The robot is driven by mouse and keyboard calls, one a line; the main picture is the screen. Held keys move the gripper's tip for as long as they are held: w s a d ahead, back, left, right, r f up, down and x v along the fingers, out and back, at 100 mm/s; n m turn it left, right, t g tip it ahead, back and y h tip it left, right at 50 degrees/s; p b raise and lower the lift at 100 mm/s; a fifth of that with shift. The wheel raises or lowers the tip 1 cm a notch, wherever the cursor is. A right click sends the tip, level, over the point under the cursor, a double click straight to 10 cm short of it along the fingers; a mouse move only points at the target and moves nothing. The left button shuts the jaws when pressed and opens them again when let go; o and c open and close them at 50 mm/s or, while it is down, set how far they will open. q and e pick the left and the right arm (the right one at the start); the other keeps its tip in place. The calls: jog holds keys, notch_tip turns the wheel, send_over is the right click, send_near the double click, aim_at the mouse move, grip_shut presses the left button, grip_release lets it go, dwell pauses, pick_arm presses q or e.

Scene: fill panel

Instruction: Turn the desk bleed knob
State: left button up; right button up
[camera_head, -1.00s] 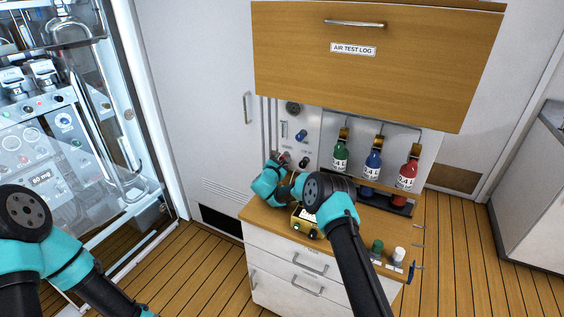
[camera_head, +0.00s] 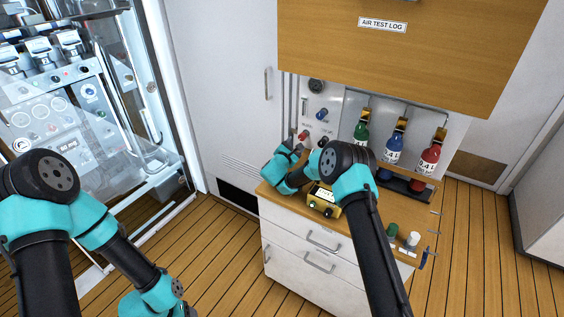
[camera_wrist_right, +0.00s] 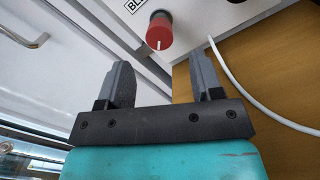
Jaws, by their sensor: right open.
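The red knob (camera_head: 304,134) sits low on the white panel above the desk. In the right wrist view the red knob (camera_wrist_right: 159,31) has a white line on its face, beside a cut-off label beginning "BL". My right gripper (camera_wrist_right: 162,82) is open and empty, its two fingers apart. The knob is ahead of the fingertips, roughly midway between them in the picture, and not gripped. In the head view my right gripper (camera_head: 299,146) is small and partly hidden by its own wrist, just below the knob. My left arm shows at lower left; its gripper is out of frame.
A blue knob (camera_head: 320,115) and a dark knob (camera_head: 323,142) are near the red one. Green, blue and red bottles (camera_head: 427,160) stand to the right. A yellow device (camera_head: 323,200) lies on the desk below my right arm. A white cable (camera_wrist_right: 235,85) curves right of the fingers.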

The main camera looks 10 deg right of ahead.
jog(key=v, duration=1.1)
jog(key=shift+s+a, duration=0.1)
